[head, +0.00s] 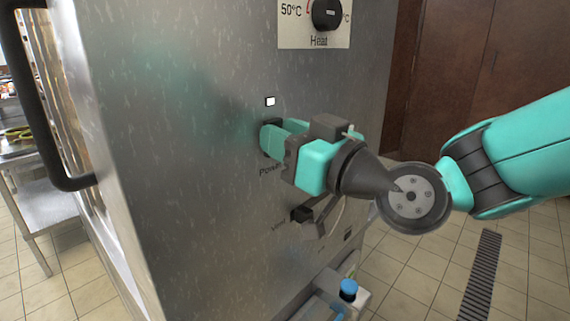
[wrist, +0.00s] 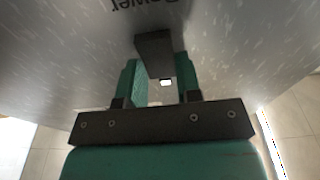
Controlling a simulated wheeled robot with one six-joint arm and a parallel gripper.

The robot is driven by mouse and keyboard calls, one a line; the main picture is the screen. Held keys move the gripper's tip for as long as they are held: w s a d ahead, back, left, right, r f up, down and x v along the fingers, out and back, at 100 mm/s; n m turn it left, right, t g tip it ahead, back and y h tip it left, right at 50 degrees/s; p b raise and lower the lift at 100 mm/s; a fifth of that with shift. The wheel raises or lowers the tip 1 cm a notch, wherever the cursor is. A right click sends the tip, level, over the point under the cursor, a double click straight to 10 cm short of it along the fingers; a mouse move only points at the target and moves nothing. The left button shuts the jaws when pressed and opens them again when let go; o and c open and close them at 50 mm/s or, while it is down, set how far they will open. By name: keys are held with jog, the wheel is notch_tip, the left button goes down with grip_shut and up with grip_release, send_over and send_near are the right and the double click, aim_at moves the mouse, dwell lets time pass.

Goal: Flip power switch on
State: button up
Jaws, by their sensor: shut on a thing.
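The power switch shows in the wrist view as a dark grey block (wrist: 155,50) on the steel panel, under the "Power" label. My gripper (wrist: 158,72) has its two teal fingers on either side of this block and is shut on it. In the head view my gripper (head: 271,139) reaches the panel from the right and hides most of the switch, with only a dark edge (head: 272,122) showing. A small bright white square light (head: 270,101) sits above the switch. It also shows between the fingers in the wrist view (wrist: 166,82).
A heat knob (head: 327,13) is at the top of the panel. A dark vent lever (head: 302,214) lies just below my gripper. A blue-capped part (head: 348,289) juts out low down. A black door handle (head: 68,184) is at left. Tiled floor lies open at right.

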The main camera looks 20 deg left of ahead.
jog(key=y+b, duration=0.1)
jog(key=b, duration=0.2)
jog(key=shift+f+t, duration=0.4)
jog(key=shift+r+b, duration=0.25)
jog(key=shift+b, duration=0.2)
jog(key=o, duration=0.9)
jog(key=shift+b+v, duration=4.05)
jog(key=shift+v, duration=4.75)
jog(key=shift+w, duration=0.1)
